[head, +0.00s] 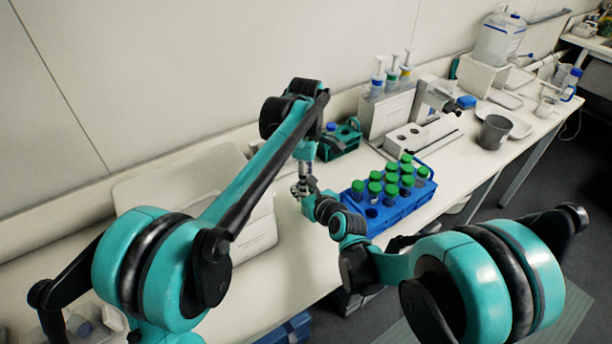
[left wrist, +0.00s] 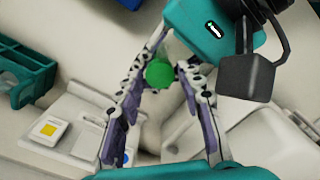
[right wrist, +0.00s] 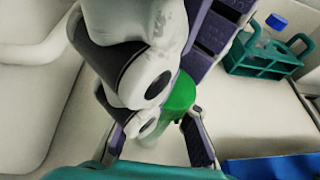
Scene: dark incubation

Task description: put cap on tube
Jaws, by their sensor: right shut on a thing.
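A green cap (left wrist: 160,73) shows between the fingertips of my left gripper (left wrist: 168,72) in the left wrist view. The fingers are spread to either side of it, with a slight gap on the right. The cap (right wrist: 181,92) also shows in the right wrist view, at the fingers of my right gripper (right wrist: 160,135). The right gripper is shut on the tube, which is mostly hidden under the cap; whether the cap is seated cannot be told. In the head view both grippers meet above the table, left of a blue rack (head: 402,209) with several green-capped tubes.
A teal carrier (head: 338,142) with a blue-capped bottle stands behind the grippers. A white pipette stand (head: 385,110), a grey beaker (head: 493,132) and a white tray lie further right. A pale lidded box (head: 262,228) is under my left arm.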

